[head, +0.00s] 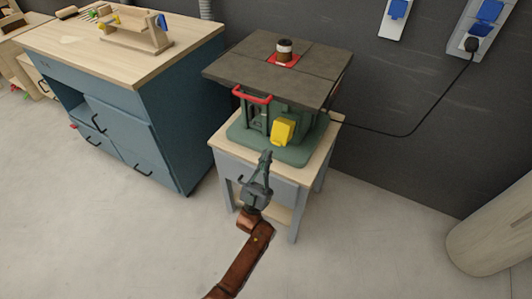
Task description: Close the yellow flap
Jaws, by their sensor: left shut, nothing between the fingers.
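The yellow flap (283,132) is on the front of a green machine (262,149) with a dark square top (315,68). It appears tilted outward from the machine's body; its exact angle is hard to tell. My left gripper (265,155) is shut and empty. In the picture its fingertips are just below and left of the flap, in front of the machine's green base, with a small gap to the flap. My right gripper does not show.
The machine stands on a small grey table with a wooden top (222,144). A red bar (252,96) sits left of the flap. A blue workbench (150,95) stands at left. A black cable (400,134) runs to the wall socket. The floor in front is clear.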

